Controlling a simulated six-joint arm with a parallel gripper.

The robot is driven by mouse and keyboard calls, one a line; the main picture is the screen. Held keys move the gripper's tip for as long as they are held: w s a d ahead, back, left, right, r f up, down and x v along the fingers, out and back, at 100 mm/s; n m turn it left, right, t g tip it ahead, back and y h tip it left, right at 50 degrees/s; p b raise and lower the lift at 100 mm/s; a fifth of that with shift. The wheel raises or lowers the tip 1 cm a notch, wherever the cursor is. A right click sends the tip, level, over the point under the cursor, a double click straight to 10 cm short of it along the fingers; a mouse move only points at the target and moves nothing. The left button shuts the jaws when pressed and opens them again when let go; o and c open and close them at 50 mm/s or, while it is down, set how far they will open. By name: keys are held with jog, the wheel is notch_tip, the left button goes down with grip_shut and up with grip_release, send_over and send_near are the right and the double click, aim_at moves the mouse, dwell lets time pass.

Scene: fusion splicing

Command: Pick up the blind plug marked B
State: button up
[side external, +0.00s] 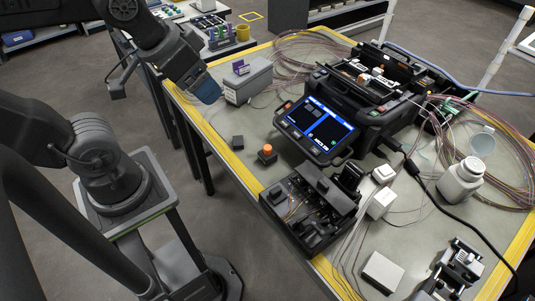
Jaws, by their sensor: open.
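No letter B can be read on anything at this size, so I cannot tell which thing is the blind plug marked B. A small dark block (237,142) lies on the grey worktop. An orange-capped dark piece (267,154) stands to its right, nearer the splicer. My gripper (206,92), with a blue end, hangs over the table's left edge, beside a grey box and apart from both small pieces. It is open, and I see nothing held in it; its fingertips are hard to make out.
A fusion splicer (322,130) with a lit blue screen stands mid-table. A grey box (247,82) with a purple item on top is left of it. A black tool tray (305,215) is in front. A white bottle (461,180) and coiled fibres (510,150) are at right.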

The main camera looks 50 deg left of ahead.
jog(key=n+g, duration=0.6)
jog(key=n, duration=1.2)
send_over(267, 147)
notch_tip(267, 147, down, 18)
jog(key=f, duration=0.7)
jog(key=shift+w+d+f, duration=0.3)
jog(key=shift+w+f, duration=0.1)
jog(key=shift+s+a+f, duration=0.15)
jog(key=shift+s+f, duration=0.05)
jog(key=shift+f, duration=1.25)
jog(key=shift+s+a+f, duration=0.15)
jog(key=shift+f, duration=1.25)
jog(key=c, duration=1)
